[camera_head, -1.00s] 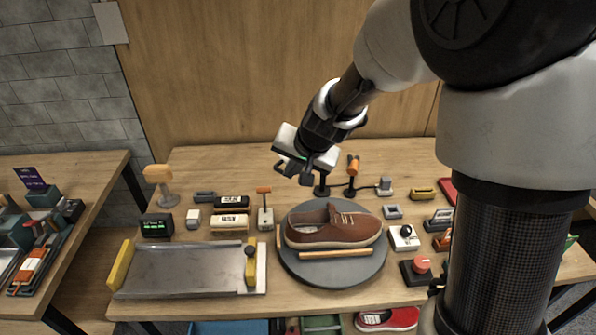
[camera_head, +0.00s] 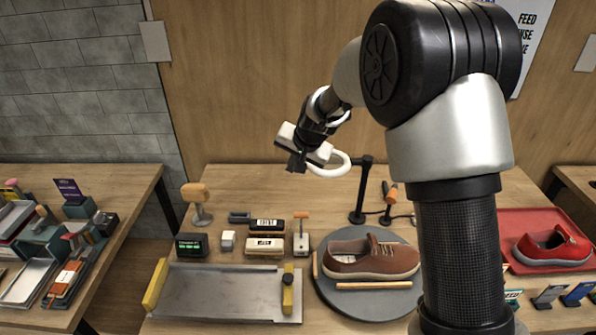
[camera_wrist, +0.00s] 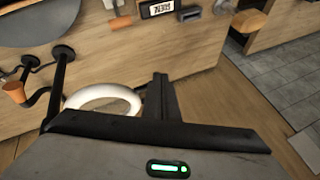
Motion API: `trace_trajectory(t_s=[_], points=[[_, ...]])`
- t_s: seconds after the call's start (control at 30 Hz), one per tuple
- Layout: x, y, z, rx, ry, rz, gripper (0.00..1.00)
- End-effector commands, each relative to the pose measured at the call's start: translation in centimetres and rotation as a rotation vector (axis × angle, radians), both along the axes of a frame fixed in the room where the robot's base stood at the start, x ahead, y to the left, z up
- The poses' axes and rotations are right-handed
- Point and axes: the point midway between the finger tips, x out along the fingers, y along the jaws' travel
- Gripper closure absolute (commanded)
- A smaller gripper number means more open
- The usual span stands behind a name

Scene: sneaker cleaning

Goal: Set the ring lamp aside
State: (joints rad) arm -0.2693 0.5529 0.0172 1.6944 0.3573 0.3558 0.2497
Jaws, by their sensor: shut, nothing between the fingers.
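The ring lamp has a white ring (camera_head: 347,163) on a black upright stand (camera_head: 361,192) at the back of the table, behind the shoe turntable. My gripper (camera_head: 296,164) is shut and empty, in the air just left of the ring and partly in front of it. Whether it touches the ring cannot be told. In the wrist view the white ring (camera_wrist: 100,88) lies left of my shut fingers (camera_wrist: 161,95), with part of it hidden by the gripper body. The black stand (camera_wrist: 61,75) rises beside it.
A brown shoe (camera_head: 372,258) sits on a round grey turntable (camera_head: 340,299). A metal tray (camera_head: 220,290), several brushes and small boxes fill the front left. An orange-handled tool (camera_head: 390,192) stands right of the lamp.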

Motion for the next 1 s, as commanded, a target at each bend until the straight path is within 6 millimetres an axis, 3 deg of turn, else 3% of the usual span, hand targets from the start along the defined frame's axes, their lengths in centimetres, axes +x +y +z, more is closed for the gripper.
trace_trajectory(t_s=[0.3,1.0], points=[[1.9,0.5,0.0,-0.001,0.000,0.000,1.00],[2.1,0.3,0.3,0.000,-0.004,-0.003,1.00]])
